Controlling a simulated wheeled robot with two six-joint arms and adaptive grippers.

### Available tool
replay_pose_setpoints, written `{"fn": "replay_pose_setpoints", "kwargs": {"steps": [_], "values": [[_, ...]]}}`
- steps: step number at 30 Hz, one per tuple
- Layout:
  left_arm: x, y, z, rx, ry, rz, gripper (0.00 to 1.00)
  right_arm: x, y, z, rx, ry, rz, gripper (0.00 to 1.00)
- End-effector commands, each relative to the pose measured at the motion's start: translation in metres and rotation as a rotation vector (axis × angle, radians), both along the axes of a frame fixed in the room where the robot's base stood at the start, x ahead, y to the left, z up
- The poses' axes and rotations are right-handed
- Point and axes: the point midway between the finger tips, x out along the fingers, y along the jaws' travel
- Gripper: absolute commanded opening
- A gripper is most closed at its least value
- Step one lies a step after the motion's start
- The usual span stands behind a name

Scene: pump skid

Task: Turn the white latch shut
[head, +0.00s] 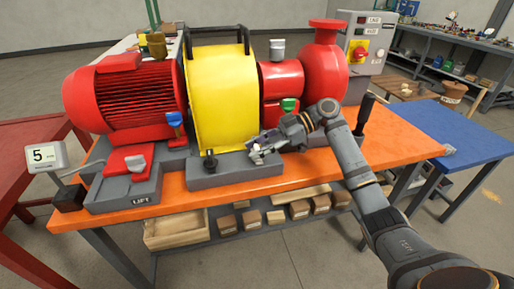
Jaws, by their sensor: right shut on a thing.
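My right gripper (262,149) reaches in from the right, low in front of the yellow guard (222,100). It is shut on a small whitish piece, which looks like the white latch (257,157), at the right part of the grey base block (233,172). The fingers cover much of the latch, so I cannot tell its exact angle. My left gripper is not in view.
A black knob (210,161) stands on the same block, left of my gripper. A blue-handled valve (175,121), a green knob (289,104) and a red pedal-like block (128,161) are nearby. A black upright lever (364,112) stands right of my wrist. The orange bench front (200,197) is clear.

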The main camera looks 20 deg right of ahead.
Motion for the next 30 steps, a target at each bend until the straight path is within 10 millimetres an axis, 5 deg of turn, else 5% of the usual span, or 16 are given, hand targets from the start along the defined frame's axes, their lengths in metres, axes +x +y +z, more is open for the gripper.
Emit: {"fn": "replay_pose_setpoints", "kwargs": {"steps": [2,3,7,17,30], "values": [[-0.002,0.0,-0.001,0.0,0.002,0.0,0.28,-0.001,0.0,-0.002,-0.001,0.005,0.003,0.0],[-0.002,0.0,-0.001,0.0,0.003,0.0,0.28,-0.001,0.0,-0.002,-0.001,0.005,0.003,0.43],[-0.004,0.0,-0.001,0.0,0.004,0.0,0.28,-0.001,0.0,-0.002,-0.002,0.003,0.002,0.61],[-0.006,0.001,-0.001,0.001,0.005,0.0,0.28,0.0,-0.002,0.0,-0.002,0.002,0.001,0.62],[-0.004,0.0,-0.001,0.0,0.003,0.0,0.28,-0.01,-0.064,0.025,-0.002,0.003,0.0,0.62]]}}
